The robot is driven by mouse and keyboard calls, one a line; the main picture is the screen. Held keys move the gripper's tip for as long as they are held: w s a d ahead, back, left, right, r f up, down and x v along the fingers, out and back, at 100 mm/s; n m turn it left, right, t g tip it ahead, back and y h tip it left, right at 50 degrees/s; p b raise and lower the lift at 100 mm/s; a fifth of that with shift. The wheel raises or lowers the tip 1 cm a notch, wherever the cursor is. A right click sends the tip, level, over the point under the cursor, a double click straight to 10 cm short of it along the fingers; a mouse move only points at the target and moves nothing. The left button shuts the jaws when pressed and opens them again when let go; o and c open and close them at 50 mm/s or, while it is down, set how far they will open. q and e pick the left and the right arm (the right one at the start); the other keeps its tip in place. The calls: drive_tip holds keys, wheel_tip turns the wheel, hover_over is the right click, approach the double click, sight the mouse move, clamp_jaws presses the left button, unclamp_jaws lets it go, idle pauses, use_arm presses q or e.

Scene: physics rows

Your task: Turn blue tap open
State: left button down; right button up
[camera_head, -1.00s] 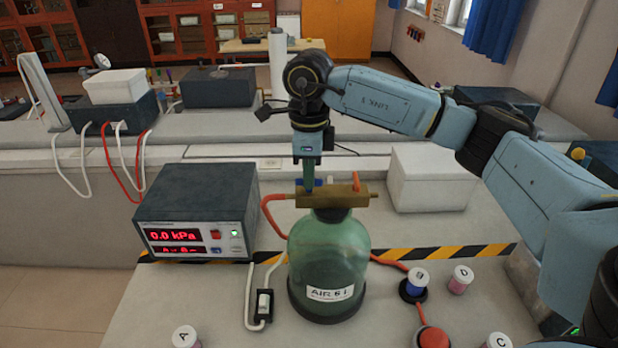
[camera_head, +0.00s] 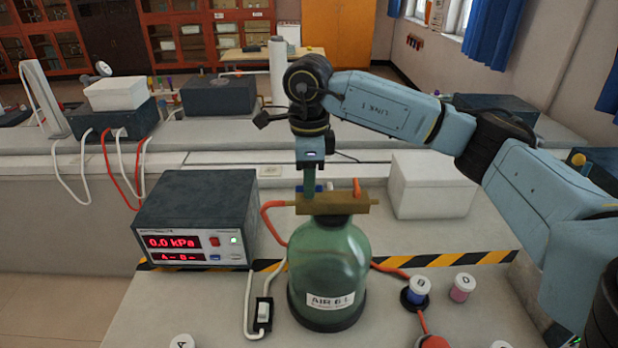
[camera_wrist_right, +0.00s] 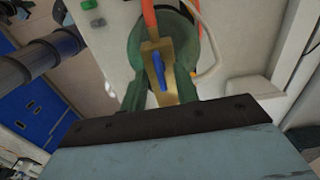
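The blue tap handle (camera_wrist_right: 159,72) sits on top of a brass block. In the right wrist view it lies roughly along the block's length. The brass block (camera_head: 345,206) is mounted on the neck of a green glass bottle (camera_head: 330,268) labelled AIR. In the head view the blue handle is mostly hidden behind my gripper. My right gripper (camera_head: 309,190) points down over the left part of the block. In the wrist view its green fingers (camera_wrist_right: 160,92) stand apart on either side of the handle. Contact cannot be told. My left gripper is not in view.
A red handle (camera_head: 357,187) stands upright on the block's right part. A gauge box (camera_head: 196,215) reading 0.0 kPa stands left. A white box (camera_head: 432,185) is behind right. Red hoses, a small switch (camera_head: 263,313) and lettered capped jars (camera_head: 461,288) surround the bottle.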

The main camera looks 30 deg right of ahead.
wheel_tip(320, 180, up, 13)
drive_tip(key=shift+r, duration=0.2)
idle(0.5)
idle(0.5)
